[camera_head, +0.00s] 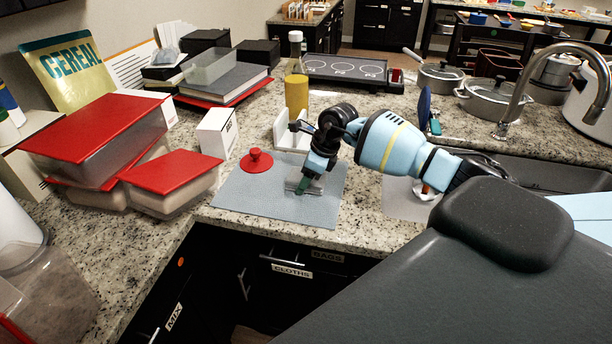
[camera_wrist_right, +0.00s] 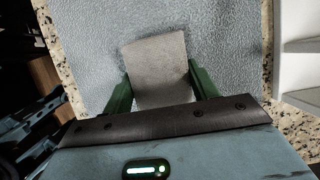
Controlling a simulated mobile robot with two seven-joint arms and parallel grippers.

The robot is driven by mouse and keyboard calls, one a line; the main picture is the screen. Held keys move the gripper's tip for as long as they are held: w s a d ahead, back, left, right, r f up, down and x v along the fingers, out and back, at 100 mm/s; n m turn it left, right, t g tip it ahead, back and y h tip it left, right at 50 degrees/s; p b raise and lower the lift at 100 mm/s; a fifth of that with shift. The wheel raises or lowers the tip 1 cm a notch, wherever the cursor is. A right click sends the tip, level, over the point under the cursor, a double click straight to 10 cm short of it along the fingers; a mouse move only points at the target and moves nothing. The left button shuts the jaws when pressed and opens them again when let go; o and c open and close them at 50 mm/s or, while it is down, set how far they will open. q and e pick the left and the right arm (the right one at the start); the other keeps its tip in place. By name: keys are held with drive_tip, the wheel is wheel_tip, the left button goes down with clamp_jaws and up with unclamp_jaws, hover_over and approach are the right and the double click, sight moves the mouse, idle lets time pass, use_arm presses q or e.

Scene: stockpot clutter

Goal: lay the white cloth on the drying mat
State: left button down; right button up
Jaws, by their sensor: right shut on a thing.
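The blue-grey drying mat (camera_head: 245,203) lies flat on the granite counter near its front edge. It fills much of the right wrist view (camera_wrist_right: 90,35). My right gripper (camera_head: 306,186) reaches down over the right part of the mat. In the right wrist view its green fingers (camera_wrist_right: 160,85) are on both sides of the white cloth (camera_wrist_right: 157,62), which looks greyish and folded into a small flat piece. The cloth is at or just above the mat; I cannot tell if it touches. The gripper partly hides the cloth in the head view. My left gripper is not in view.
A red lid with a knob (camera_head: 257,161) sits on the mat's back left. Red-lidded containers (camera_head: 172,182) and a white box (camera_head: 217,132) stand left. The sink (camera_head: 560,172) is right.

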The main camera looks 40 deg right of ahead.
drive_tip(key=o, duration=0.9)
drive_tip(key=shift+r, duration=0.25)
drive_tip(key=v, duration=1.1)
drive_tip(key=shift+r+b, duration=0.4)
